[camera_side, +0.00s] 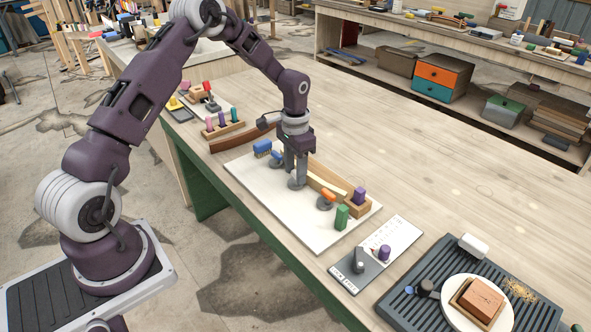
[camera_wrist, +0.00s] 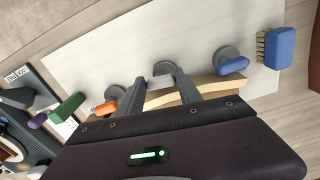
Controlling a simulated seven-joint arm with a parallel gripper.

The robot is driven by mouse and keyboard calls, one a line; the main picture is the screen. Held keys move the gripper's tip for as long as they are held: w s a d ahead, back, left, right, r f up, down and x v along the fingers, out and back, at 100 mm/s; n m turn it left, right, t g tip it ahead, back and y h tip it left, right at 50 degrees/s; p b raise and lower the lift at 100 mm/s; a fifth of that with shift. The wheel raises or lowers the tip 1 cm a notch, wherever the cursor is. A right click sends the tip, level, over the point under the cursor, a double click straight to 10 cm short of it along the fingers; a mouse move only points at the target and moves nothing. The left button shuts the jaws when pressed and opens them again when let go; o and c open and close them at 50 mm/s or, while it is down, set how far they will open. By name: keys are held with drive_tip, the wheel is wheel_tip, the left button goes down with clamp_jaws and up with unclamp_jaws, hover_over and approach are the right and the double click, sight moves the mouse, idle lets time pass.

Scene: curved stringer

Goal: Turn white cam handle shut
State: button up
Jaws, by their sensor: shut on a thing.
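The white cam handle (camera_wrist: 161,82) sits on a round grey base (camera_wrist: 168,69) in the wrist view, between the orange and blue cams. My gripper (camera_wrist: 160,78) reaches down over it, a finger on each side, and is shut on the handle. In the side view my gripper (camera_side: 296,176) hides most of the handle, and the grey base shows at the fingertips. A curved light wood strip (camera_wrist: 190,92) runs beside the cams. I cannot tell whether the white cam presses against it.
The orange cam (camera_side: 327,197) and blue cam (camera_side: 277,155) flank the white one on the white board (camera_side: 255,184). A blue brush (camera_side: 262,147) lies at the board's far end.

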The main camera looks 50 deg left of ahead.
drive_tip(key=m, duration=0.5)
drive_tip(key=shift+a+m, duration=0.1)
drive_tip(key=shift+m, duration=0.2)
drive_tip(key=shift+w, duration=0.1)
idle(0.4)
drive_tip(key=o, duration=1.4)
